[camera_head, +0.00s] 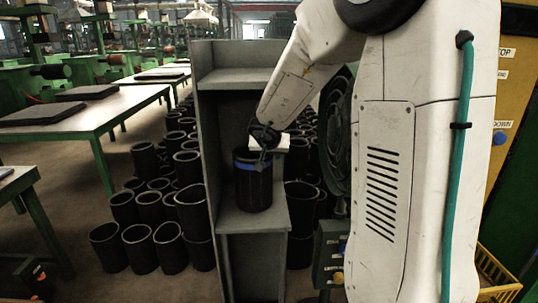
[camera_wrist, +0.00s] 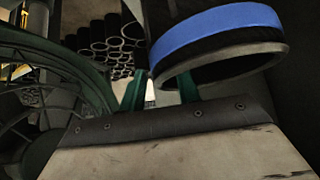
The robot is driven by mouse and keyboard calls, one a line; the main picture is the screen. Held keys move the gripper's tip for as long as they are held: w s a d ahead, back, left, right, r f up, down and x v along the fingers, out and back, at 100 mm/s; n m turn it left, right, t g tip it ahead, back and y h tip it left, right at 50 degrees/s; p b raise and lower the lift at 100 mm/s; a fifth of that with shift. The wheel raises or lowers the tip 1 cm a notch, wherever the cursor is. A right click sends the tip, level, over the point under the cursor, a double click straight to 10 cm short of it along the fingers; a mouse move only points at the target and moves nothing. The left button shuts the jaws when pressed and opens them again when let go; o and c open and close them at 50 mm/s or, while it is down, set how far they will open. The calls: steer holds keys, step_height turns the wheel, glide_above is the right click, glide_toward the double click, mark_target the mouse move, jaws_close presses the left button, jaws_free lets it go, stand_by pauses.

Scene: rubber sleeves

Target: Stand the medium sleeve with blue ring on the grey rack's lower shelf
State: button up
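The medium sleeve with blue ring (camera_head: 254,190) is a black cylinder with a blue band near its top. In the head view it stands upright on the lower shelf (camera_head: 252,220) of the grey rack (camera_head: 209,150). My gripper (camera_head: 262,143) is just above its top rim. In the wrist view the sleeve's ring and rim (camera_wrist: 218,40) fill the upper right. My two green fingers (camera_wrist: 160,92) are apart, with a clear gap between them. The right finger overlaps the rim; whether it touches the sleeve I cannot tell.
The rack's upper shelf (camera_head: 235,78) is above and behind my gripper. Several plain black sleeves (camera_head: 140,245) stand on the floor around the rack. A table (camera_head: 120,100) with dark slabs is at the left. A yellow crate (camera_head: 497,282) is at the lower right.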

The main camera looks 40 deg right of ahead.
steer(key=v, duration=1.2)
steer(key=shift+r, duration=0.1)
